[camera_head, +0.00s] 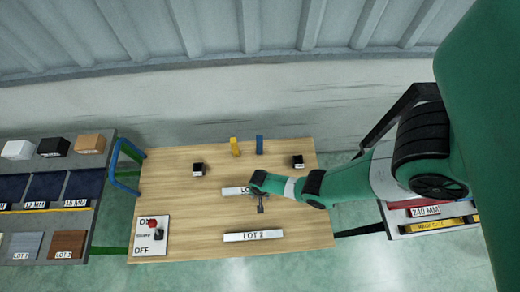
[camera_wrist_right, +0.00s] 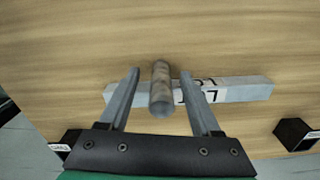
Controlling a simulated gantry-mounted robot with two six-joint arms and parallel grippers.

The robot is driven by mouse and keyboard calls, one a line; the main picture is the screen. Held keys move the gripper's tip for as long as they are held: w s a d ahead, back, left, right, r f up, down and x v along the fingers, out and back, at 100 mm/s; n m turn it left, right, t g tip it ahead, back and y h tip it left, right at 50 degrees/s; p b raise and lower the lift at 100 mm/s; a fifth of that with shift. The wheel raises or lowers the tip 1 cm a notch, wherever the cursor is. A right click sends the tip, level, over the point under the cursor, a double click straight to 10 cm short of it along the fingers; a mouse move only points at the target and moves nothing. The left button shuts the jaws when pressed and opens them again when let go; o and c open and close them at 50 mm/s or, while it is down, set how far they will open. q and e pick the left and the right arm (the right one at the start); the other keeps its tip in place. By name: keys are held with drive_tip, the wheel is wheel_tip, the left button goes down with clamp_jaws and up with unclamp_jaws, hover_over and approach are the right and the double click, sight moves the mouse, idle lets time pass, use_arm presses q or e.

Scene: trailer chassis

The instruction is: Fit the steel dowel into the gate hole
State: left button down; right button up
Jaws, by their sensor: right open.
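The steel dowel (camera_wrist_right: 160,92) is a grey cylinder in the right wrist view, between the two fingers of my right gripper (camera_wrist_right: 160,74). The fingers are open, with a gap on each side of the dowel. The dowel overlaps the white LOT bar (camera_wrist_right: 243,89) in this view; I cannot tell whether it stands in the bar or in front of it. In the head view my right gripper (camera_head: 259,203) is over the far LOT bar (camera_head: 235,190), hiding its right part and the dowel. I cannot make out a gate hole. My left gripper is not in view.
The LOT 2 bar (camera_head: 254,236) lies nearer on the wooden table (camera_head: 200,220). An ON/OFF switch panel (camera_head: 150,240) is at the left. Yellow (camera_head: 235,146) and blue (camera_head: 259,144) blocks and two black cubes (camera_head: 198,169) (camera_head: 298,162) stand farther back. Shelves flank the table.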

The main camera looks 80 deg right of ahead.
drive_tip(key=shift+w+d+f, duration=0.1)
drive_tip(key=shift+f, duration=0.15)
clamp_jaws()
drive_tip(key=shift+r, duration=0.15)
idle(0.4)
